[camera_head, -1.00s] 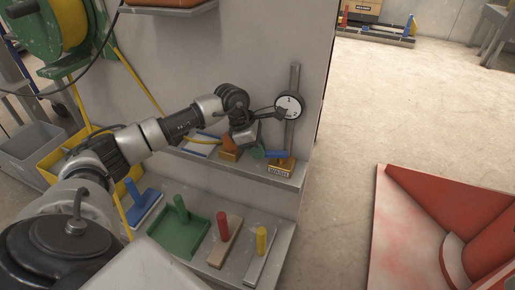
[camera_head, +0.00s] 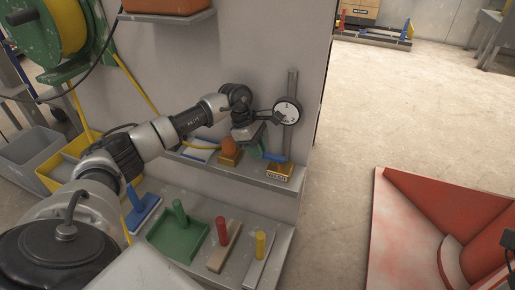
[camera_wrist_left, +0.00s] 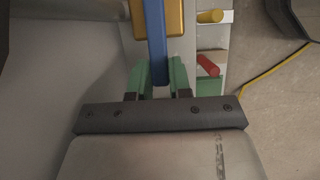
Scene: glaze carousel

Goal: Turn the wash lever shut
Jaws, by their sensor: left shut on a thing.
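The wash lever (camera_head: 277,159) is a blue bar on a yellow block with a dark label (camera_head: 279,173), on the wall shelf. In the left wrist view the blue lever (camera_wrist_left: 155,45) runs from the yellow block (camera_wrist_left: 158,18) down between the green fingers. My left gripper (camera_head: 262,151) reaches it from the left and is shut on it, with one finger on each side (camera_wrist_left: 157,80). The lever lies roughly level along the shelf in the head view. A dark part at the right edge may be my right gripper (camera_head: 509,240); its fingers cannot be made out.
A round white dial (camera_head: 287,110) on an upright post stands just behind the lever. A lower shelf holds a green tray (camera_head: 166,242) and red (camera_head: 221,230) and yellow (camera_head: 261,244) handles.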

